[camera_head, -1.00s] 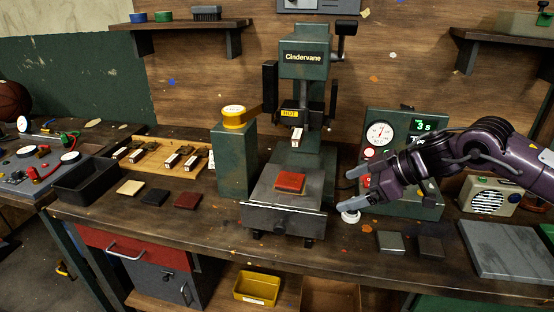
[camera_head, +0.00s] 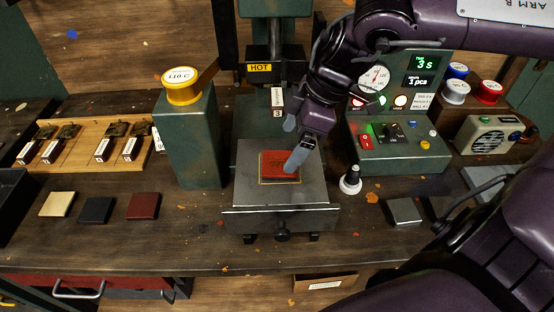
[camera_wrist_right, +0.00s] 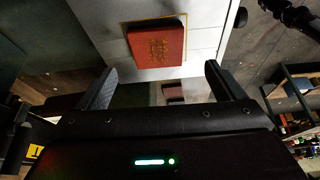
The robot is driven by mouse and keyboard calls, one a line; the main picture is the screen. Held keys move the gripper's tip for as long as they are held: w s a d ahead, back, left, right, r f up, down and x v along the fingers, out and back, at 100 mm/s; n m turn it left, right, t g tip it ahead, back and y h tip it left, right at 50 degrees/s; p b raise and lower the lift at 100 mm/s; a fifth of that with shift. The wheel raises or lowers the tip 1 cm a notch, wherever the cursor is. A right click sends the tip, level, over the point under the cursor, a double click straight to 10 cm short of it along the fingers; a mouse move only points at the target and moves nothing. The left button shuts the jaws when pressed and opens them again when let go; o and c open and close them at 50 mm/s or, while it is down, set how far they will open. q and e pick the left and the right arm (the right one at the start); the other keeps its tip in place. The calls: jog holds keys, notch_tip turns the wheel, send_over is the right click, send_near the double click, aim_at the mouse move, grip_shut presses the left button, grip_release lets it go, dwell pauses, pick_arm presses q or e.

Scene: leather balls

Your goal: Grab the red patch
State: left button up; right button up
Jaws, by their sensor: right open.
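The red patch (camera_head: 272,168) lies flat on the grey plate (camera_head: 248,192) of the press. In the right wrist view the red patch (camera_wrist_right: 157,43) has a gold mark and lies ahead of the fingers. My right gripper (camera_head: 295,142) is open above the plate, and one finger covers part of the patch's right side in the head view. The right wrist view shows the two fingers (camera_wrist_right: 160,85) wide apart with nothing between them. My left gripper is not in view.
A press head marked HOT (camera_head: 259,68) stands behind the plate. A green post with a yellow cap (camera_head: 184,85) stands to its left. Dark red (camera_head: 143,206), black (camera_head: 95,210) and cream (camera_head: 57,205) patches lie at left. A control box (camera_head: 400,155) is at right.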

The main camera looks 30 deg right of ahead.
aim_at(281, 162)
jog(key=x, duration=0.4)
jog(key=shift+s+d+f+p, duration=0.1)
jog(key=shift+d+p, duration=0.2)
jog(key=shift+d, duration=0.05)
jog(key=shift+w+a+f, duration=0.2)
jog(key=shift+a+f, duration=0.05)
jog(key=shift+f, duration=0.4)
jog(key=c, duration=1.1)
